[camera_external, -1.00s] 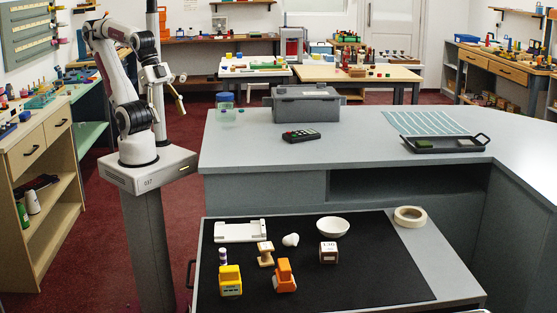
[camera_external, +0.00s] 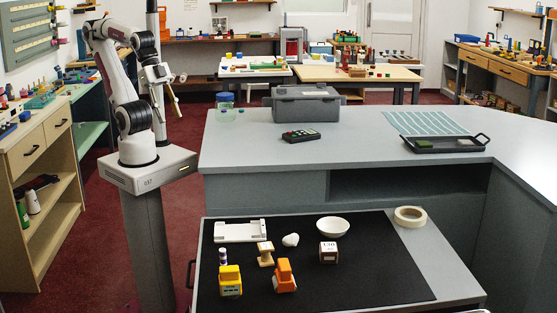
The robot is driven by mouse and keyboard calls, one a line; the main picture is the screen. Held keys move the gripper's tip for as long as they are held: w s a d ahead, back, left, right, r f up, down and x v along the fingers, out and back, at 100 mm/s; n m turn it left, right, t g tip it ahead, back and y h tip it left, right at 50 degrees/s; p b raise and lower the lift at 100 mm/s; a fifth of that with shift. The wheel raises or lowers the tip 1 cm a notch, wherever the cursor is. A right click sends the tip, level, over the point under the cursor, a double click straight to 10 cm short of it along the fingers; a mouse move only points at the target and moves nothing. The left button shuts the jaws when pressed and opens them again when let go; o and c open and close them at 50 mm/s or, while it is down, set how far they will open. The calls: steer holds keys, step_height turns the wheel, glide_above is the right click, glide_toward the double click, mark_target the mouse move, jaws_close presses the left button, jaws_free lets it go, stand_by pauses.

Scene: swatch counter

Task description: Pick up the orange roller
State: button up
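The orange roller (camera_external: 284,276), a small toy vehicle in orange with a pale lower part, stands on the black mat (camera_external: 370,283) near the front of the low counter. A yellow toy vehicle (camera_external: 230,281) stands just left of it, apart from it. My gripper (camera_external: 177,109) hangs in the air at the upper left, left of the grey counter and far from the roller. It is too small in the picture to tell whether its fingers are open or shut. I see nothing held in it.
The mat's right front is clear. The raised counter (camera_external: 350,145) stands behind.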

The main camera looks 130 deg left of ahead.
steer(key=w+a+r+m+t, duration=0.1)
steer(key=w+a+r+t, duration=0.15)
steer(key=w, duration=1.95)
steer(key=w+a+r+m+t, duration=0.15)
steer(key=w+t, duration=0.25)
steer(key=w, duration=1.7)
steer(key=w+d+f+m+h, duration=0.35)
steer(key=w+d+f, duration=0.25)
steer(key=w+f, duration=0.55)
steer(key=d+f+m+g+h, duration=0.1)
steer(key=d+f+h, duration=0.1)
steer(key=f, duration=0.5)
steer(key=w+d+f+m+g+h, duration=0.1)
steer(key=d+f+h, duration=0.2)
steer(key=f, duration=0.5)
steer(key=shift+w+d+f+h, duration=0.15)
steer(key=shift+d+h, duration=0.2)
steer(key=shift+d, duration=0.55)
